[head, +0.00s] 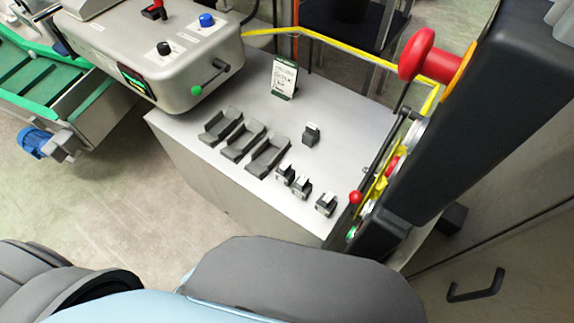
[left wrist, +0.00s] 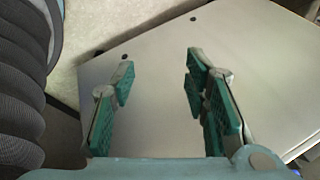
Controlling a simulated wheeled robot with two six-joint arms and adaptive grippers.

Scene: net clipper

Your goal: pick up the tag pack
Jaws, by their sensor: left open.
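Candidates in the head view are small dark blocks with pale tops: one single block (head: 311,134) stands apart, and a row holds a left block (head: 286,174), a middle block (head: 302,188) and a right block (head: 326,204). They are on the grey metal table (head: 352,125). My left gripper (left wrist: 160,64) shows in the left wrist view with its green-padded fingers spread and nothing between them. A bare pale metal surface lies beyond them. Neither gripper shows in the head view.
Three dark open trays (head: 243,141) lie left of the blocks. A printed sign (head: 284,79) stands at the back. A grey machine housing (head: 160,50) overhangs the table's left. A dark post with a red knob (head: 418,55) and yellow cable bounds the right.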

